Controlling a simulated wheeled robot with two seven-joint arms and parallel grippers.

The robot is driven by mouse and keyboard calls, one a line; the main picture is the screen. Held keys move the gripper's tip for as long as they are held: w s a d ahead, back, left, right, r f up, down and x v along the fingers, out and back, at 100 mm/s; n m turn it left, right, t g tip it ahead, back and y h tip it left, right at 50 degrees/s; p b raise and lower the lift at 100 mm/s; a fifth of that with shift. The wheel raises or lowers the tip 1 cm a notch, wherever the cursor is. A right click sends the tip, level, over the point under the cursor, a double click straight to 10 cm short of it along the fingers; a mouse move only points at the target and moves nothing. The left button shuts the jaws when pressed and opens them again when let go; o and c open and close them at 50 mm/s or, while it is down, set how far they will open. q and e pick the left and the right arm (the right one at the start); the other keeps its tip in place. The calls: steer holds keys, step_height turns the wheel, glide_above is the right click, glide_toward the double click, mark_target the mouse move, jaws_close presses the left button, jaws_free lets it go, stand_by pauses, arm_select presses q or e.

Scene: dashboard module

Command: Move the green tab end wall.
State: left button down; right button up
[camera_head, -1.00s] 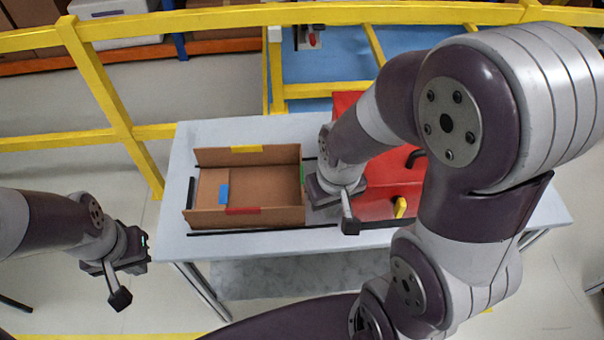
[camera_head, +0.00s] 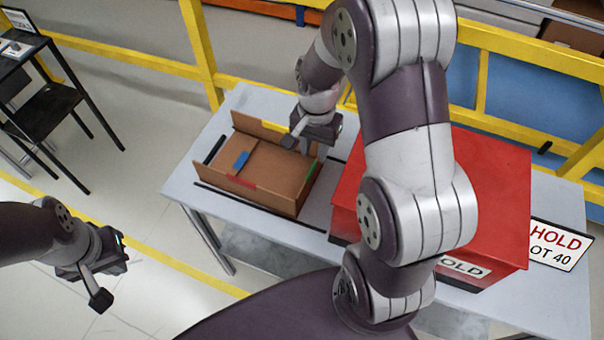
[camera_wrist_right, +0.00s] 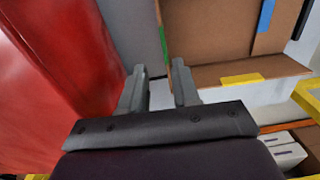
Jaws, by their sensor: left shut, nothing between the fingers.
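The green-tab end wall (camera_head: 312,169) is the right end of an open brown cardboard box (camera_head: 262,192) on the table. It also shows nearly edge-on in the right wrist view, with its green tab (camera_wrist_right: 163,46). My right gripper (camera_head: 306,146) hangs over the far right corner of the box, near the green tab. In the right wrist view its fingers (camera_wrist_right: 160,78) are apart with nothing visibly held. The green tab appears beyond the gap between them; contact cannot be told. My left gripper (camera_head: 122,252) is shut and empty, off the table's left side.
A large red box (camera_head: 495,190) marked HOLD stands right of the cardboard box, with a narrow strip of table between. A HOLD sign (camera_head: 558,245) is at its right. Yellow railing (camera_head: 205,55) runs behind. Blue (camera_head: 240,160), red and yellow tabs mark other cardboard parts.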

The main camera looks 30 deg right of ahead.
mark_target(310, 179)
steer(key=f, duration=1.2)
steer(key=shift+w+a+f, duration=0.25)
steer(key=shift+a+f, duration=0.05)
steer(key=shift+f, duration=0.1)
jaws_close()
stand_by(0.6)
